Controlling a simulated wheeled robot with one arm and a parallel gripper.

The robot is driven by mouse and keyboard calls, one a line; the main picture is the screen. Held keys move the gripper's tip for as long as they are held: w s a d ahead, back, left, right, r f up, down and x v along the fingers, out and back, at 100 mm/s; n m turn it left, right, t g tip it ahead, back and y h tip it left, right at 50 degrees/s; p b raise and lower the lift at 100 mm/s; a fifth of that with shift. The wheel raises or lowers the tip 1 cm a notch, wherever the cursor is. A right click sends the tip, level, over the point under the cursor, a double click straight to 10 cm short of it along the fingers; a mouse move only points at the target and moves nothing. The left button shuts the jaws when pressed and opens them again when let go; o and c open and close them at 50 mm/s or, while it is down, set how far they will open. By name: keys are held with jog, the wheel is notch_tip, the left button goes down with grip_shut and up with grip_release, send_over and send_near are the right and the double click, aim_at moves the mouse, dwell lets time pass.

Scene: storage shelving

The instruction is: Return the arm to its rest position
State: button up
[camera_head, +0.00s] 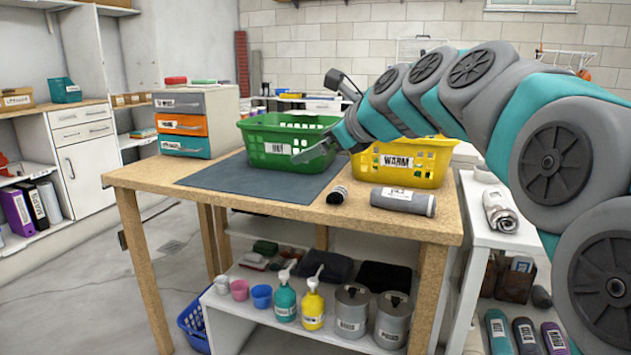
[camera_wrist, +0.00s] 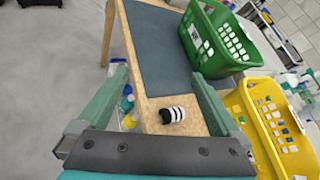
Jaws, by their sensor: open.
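My gripper (camera_wrist: 160,95) is open in the wrist view, with its two green fingers spread wide and nothing between the tips but the table below. In the head view my grey and teal arm reaches in from the right, and its end is over the wooden table (camera_head: 140,178) in front of the baskets. The green basket (camera_head: 262,145) stands on the dark mat (camera_head: 240,185). The yellow basket (camera_head: 425,155), labelled WARM, stands to its right. A small black and white striped roll (camera_head: 337,195) lies at the table's front, and it also shows in the wrist view (camera_wrist: 172,115).
A grey labelled roll (camera_head: 403,201) lies at the table's front right. A drawer box (camera_head: 196,122) stands at the back left. Below is a shelf with bottles (camera_head: 285,298) and pots (camera_head: 352,308). A white side table (camera_head: 500,240) is on the right. The floor at left is clear.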

jog(key=s+d+f+n+g+h, duration=0.25)
jog(key=s+f+n, duration=0.35)
jog(key=s+f, duration=0.4)
jog(key=s+d+f+n+g+h, duration=0.1)
jog(key=s+d+f+n+g, duration=0.15)
jog(key=s+f+n, duration=0.65)
jog(key=s+d+f+n+g+h, duration=0.2)
jog(key=s+d+f+n+g, duration=0.1)
jog(key=s+f, duration=0.5)
jog(key=s+d+f+n+g+h, duration=0.2)
jog(key=s+d+f+n, duration=0.3)
jog(key=s, duration=1)
notch_tip(320, 180, down, 4)
jog(key=shift+s+d+r+n+g, duration=0.2)
jog(key=shift+d+n+g, duration=0.1)
jog(key=shift+d+g, duration=0.6)
jog(key=shift+h, duration=0.25)
